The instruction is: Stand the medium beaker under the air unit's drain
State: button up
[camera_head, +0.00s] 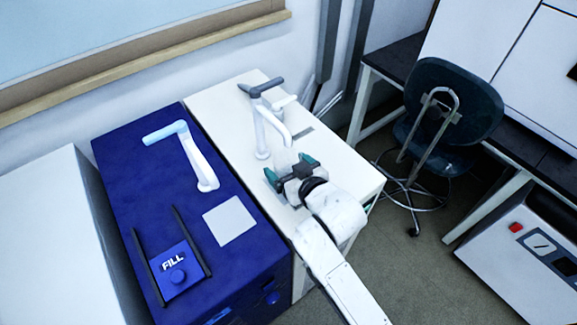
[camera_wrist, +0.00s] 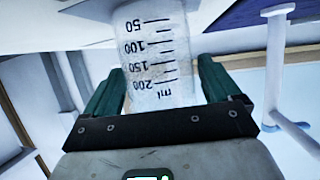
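The medium beaker (camera_wrist: 155,65) is clear and graduated in ml. It fills the space between my gripper's fingers in the wrist view, where its markings appear upside down. My gripper (camera_head: 290,168) has teal fingers close against both sides of the beaker; it also shows in the wrist view (camera_wrist: 160,85). In the head view the beaker (camera_head: 284,154) is faint, just beyond the fingers, beneath the spout of the grey-handled tap (camera_head: 260,135) on the white unit (camera_head: 225,105). A grey pad shows behind the beaker's base in the wrist view; contact is unclear.
The blue unit (camera_head: 112,185) stands left, with a light-blue-handled tap (camera_head: 200,165), a pale square pad (camera_head: 229,220) and a FILL block (camera_head: 176,270) between dark rails. A dark chair (camera_head: 450,105) stands right of the white unit. Floor shows between them.

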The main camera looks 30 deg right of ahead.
jog(key=shift+o, duration=0.8)
jog(key=shift+r, duration=0.2)
jog(key=a+v, duration=0.1)
jog(key=v, duration=1.1)
jog(key=s+d+f+g, duration=0.4)
jog(key=s+f+g, duration=0.2)
jog(key=s, duration=0.4)
jog(key=s+d+f+m+g+h, duration=0.1)
jog(key=s+d+f+g, duration=0.3)
jog(key=s+f, duration=0.5)
jog(key=shift+s+g+b, duration=0.35)
jog(key=shift+s+g, duration=0.6)
jog(key=shift+g, duration=0.25)
